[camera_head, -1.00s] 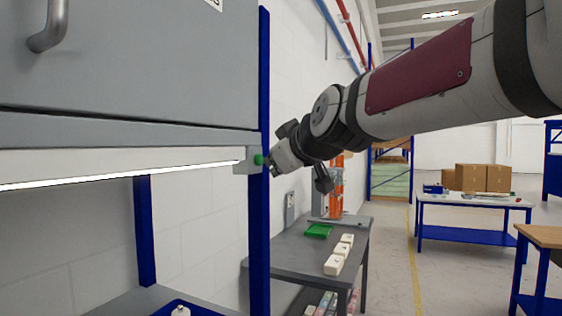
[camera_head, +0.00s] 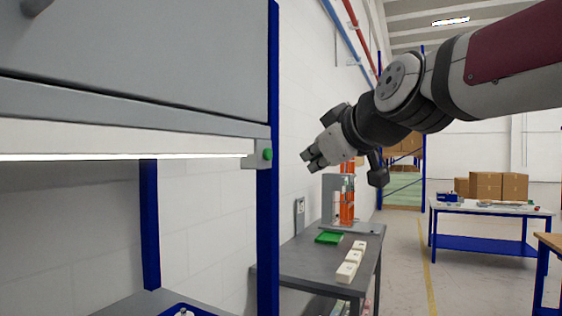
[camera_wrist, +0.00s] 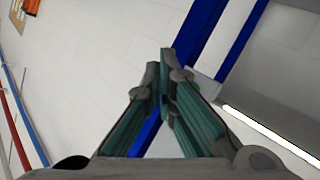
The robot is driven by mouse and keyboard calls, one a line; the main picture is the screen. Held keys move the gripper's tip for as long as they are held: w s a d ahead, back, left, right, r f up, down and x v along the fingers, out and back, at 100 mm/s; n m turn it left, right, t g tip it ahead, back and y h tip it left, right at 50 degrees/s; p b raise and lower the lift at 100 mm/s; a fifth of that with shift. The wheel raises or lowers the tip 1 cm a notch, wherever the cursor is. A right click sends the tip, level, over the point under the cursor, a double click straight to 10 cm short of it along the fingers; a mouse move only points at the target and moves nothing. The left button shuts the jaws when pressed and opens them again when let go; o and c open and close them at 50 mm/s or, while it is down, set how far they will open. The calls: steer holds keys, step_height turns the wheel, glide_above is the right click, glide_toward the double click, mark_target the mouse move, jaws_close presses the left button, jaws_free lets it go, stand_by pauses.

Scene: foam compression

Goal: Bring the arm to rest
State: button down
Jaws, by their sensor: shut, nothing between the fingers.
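My gripper (camera_head: 310,160) is in mid-air to the right of the blue post of the workbench in the head view. Its fingers point left and a little down, and it appears empty. In the wrist view my gripper (camera_wrist: 167,52) has its two fingertips close together with nothing between them. A green button (camera_head: 267,154) sits on the end of the light bar, left of my fingertips and apart from them in the picture.
The blue post (camera_head: 268,220) and the grey cabinet (camera_head: 130,60) stand at the left. Below is a grey table (camera_head: 310,262) with a green tray (camera_head: 329,238) and white blocks (camera_head: 352,262). A blue-framed table (camera_head: 480,207) with cardboard boxes (camera_head: 485,185) stands farther back.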

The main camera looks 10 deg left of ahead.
steer(key=s+d+f+m+g+h, duration=0.3)
steer(key=s+d+f, duration=0.6)
steer(key=s+f, duration=0.5)
steer(key=s+d+f+m+g+h, duration=0.3)
steer(key=s+d+f+m+g, duration=0.2)
steer(key=s+d+f, duration=0.5)
steer(key=s+f+m, duration=0.2)
steer(key=s+f, duration=0.2)
steer(key=f, duration=0.1)
steer(key=shift+s+d+m+h, duration=0.15)
steer(key=shift+s+m+h, duration=0.15)
steer(key=shift+m, duration=0.1)
steer(key=shift+w, duration=0.1)
